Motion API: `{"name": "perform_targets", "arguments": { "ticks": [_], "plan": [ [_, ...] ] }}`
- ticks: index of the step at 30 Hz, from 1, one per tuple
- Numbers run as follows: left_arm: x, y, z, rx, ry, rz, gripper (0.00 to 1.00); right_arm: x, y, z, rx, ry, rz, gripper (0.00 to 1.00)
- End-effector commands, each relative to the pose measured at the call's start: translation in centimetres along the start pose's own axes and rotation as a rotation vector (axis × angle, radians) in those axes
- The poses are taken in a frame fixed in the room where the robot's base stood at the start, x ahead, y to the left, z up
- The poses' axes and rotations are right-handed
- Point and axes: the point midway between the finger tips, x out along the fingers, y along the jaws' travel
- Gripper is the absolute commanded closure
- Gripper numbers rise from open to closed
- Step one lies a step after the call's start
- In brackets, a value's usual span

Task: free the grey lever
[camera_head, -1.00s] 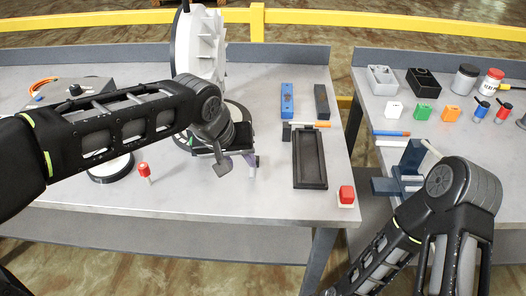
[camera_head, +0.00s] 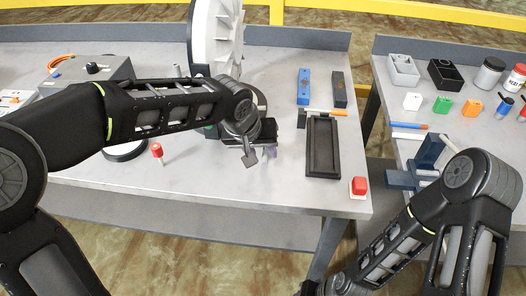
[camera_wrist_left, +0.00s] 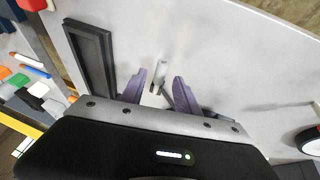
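A small light-grey upright handle (camera_wrist_left: 161,72) shows in the left wrist view, between the two purple fingers of my left gripper (camera_wrist_left: 158,92). It looks like the grey lever, but its base is hard to make out. The fingers are apart, one on each side, with visible gaps to the handle. In the head view my left gripper (camera_head: 268,153) is low over the front of the table, left of the black tray, and its wrist hides the lever. My right arm comes in at the lower right, and its gripper is not visible.
A large white finned disc (camera_head: 216,35) stands behind my left wrist. A black tray (camera_head: 322,147), a red button block (camera_head: 358,187), a red-topped peg (camera_head: 157,152) and a blue block (camera_head: 304,86) are nearby. The right table holds bins and several small parts.

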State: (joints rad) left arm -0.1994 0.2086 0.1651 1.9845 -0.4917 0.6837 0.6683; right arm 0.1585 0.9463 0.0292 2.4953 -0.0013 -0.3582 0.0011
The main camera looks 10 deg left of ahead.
Motion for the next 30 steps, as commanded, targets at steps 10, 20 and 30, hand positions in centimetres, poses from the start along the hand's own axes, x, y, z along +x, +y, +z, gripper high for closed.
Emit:
{"name": "perform_targets", "arguments": {
  "ticks": [10, 20, 30],
  "plan": [
    [1.56, -0.01, -0.01, 0.0, 0.0, 0.0, 0.62, -0.04, -0.01, 0.0, 0.0, 0.0, 0.0, 0.64],
    [1.53, -0.01, 0.0, 0.0, 0.0, 0.0, 0.81, -0.04, -0.01, 0.0, 0.0, 0.0, 0.0, 0.64],
    [1.52, -0.01, -0.01, 0.0, 0.0, 0.0, 1.0, -0.04, -0.02, 0.0, 0.0, 0.0, 0.0, 0.64]
  ]
}}
